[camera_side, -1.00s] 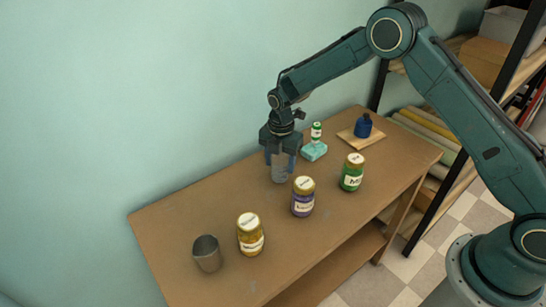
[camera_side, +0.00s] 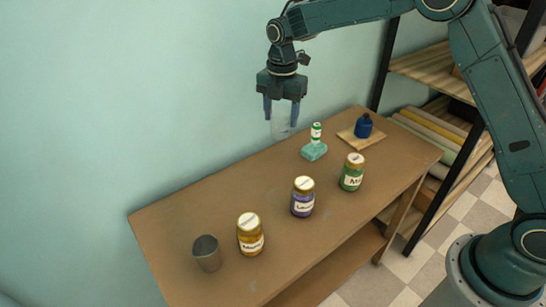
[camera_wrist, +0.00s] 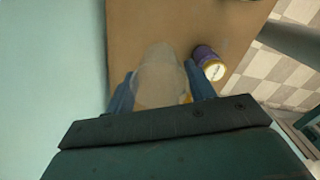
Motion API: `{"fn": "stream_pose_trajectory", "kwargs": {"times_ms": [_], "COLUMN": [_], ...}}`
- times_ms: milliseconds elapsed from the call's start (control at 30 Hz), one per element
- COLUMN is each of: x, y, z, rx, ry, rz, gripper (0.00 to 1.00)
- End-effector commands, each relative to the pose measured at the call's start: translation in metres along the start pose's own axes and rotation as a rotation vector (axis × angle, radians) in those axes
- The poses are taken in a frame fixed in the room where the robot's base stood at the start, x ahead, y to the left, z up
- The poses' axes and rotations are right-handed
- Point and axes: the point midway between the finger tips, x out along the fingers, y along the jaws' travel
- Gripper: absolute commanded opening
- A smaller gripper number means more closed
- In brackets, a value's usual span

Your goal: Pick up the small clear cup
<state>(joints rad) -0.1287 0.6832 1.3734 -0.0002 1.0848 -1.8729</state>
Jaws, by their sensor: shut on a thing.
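The small clear cup (camera_side: 280,124) is see-through and hangs in the air above the back of the table. My gripper (camera_side: 282,108) is shut on it, with one blue finger on either side. In the wrist view the cup (camera_wrist: 160,78) shows as a pale, hazy shape between the two fingers of my gripper (camera_wrist: 163,92). It hides part of the table and most of a yellowish thing behind it.
The wooden table (camera_side: 180,215) holds a grey metal cup (camera_side: 207,254), a yellow jar (camera_side: 250,240), a purple jar (camera_side: 303,203), a green jar (camera_side: 352,178), a small bottle (camera_side: 316,132) on a teal block (camera_side: 314,152), and a blue bottle (camera_side: 363,126) on a board. A shelf stands right.

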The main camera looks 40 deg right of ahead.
Motion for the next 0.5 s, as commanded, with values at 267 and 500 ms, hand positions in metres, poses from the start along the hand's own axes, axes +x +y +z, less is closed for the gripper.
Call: {"fn": "stream_pose_trajectory", "kwargs": {"times_ms": [267, 500], "x": [-0.035, -0.042], "y": [0.0, 0.0], "z": [0.0, 0.0], "rx": [0.0, 0.0], "ry": [-0.001, 0.0], "rz": [0.002, 0.0], "gripper": [0.33, 0.33]}}
